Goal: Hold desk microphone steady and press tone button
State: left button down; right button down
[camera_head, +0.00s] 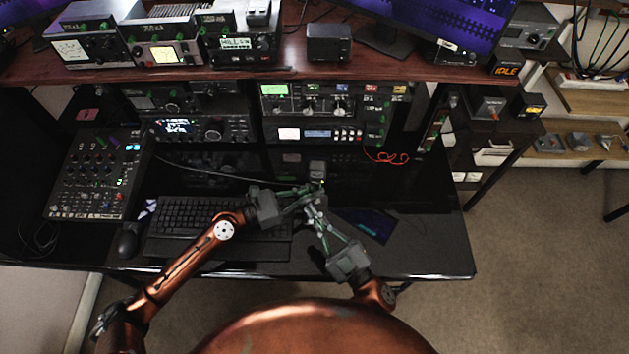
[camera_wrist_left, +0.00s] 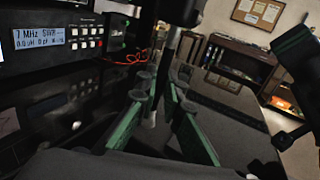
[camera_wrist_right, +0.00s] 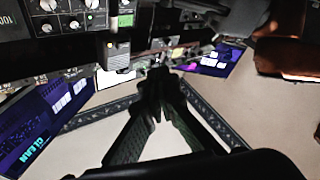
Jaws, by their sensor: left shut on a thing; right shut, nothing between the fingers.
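The desk microphone's grey head (camera_head: 317,168) stands near the back middle of the desk. In the left wrist view its dark upright stem (camera_wrist_left: 172,45) is between the fingers. My left gripper (camera_head: 312,194) is shut on the microphone; the left wrist view shows its green-padded fingers (camera_wrist_left: 165,88) around the stem. My right gripper (camera_head: 313,204) is shut and empty, its tips close to the left gripper and microphone. Its closed fingers also show in the right wrist view (camera_wrist_right: 156,78). The grippers hide the lower microphone, and I cannot make out the tone button.
A black keyboard (camera_head: 200,216) and mouse (camera_head: 129,240) lie left of the grippers. A dark tablet-like panel (camera_head: 368,223) lies on the right. A mixer (camera_head: 95,172) stands at the far left. Radio racks (camera_head: 318,118) line the back under the wooden shelf (camera_head: 300,62).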

pick_arm(q)
jog(key=c, duration=2)
grip_release()
